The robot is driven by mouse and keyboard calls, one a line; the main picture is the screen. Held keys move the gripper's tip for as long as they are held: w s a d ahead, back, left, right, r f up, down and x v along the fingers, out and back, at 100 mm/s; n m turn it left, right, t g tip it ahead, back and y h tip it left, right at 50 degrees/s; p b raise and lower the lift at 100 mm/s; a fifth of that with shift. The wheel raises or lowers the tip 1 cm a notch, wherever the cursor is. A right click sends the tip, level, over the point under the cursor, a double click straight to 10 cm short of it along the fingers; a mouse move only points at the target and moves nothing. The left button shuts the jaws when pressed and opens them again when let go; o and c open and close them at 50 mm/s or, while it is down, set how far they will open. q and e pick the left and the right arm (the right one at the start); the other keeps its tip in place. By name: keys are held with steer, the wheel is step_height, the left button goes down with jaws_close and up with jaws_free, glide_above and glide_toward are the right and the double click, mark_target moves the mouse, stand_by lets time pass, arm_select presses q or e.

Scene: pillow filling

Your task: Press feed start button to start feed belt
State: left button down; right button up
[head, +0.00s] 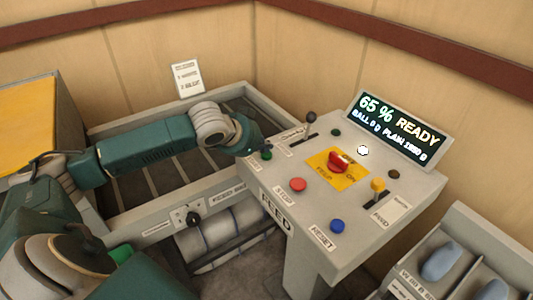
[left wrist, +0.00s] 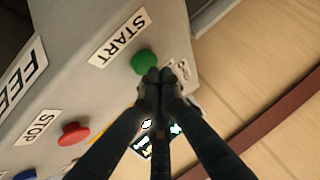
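The green start button (left wrist: 146,62) sits beside the START label (left wrist: 118,37) on the grey control panel (head: 412,190). In the head view the green button (head: 266,154) is at the panel's left corner, just under the end of my left arm. My left gripper (left wrist: 163,76) is shut, with nothing seen between its fingers. Its fingertips overlap the button's right edge in the left wrist view; I cannot tell whether they touch it. The feed belt itself cannot be made out for certain. My right gripper is not in view.
The panel also bears a red stop button (head: 298,185), a blue reset button (head: 337,226), a red switch (head: 340,162) on a yellow plate, a yellow knob (head: 378,186) and a black-knobbed lever (head: 311,118). A display (head: 400,130) reads 65 % READY. Grey bins (head: 462,240) stand at lower right.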

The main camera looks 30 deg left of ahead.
mark_target(265, 155)
arm_select(q)
steer(key=shift+f, duration=0.55)
stand_by(0.4)
stand_by(0.4)
steer(key=shift+r+p, duration=0.95)
steer(key=shift+p, duration=0.1)
step_height(265, 155, up, 5)
steer(key=p, duration=0.5)
steer(key=shift+r+p, duration=0.1)
steer(key=shift+p, duration=0.3)
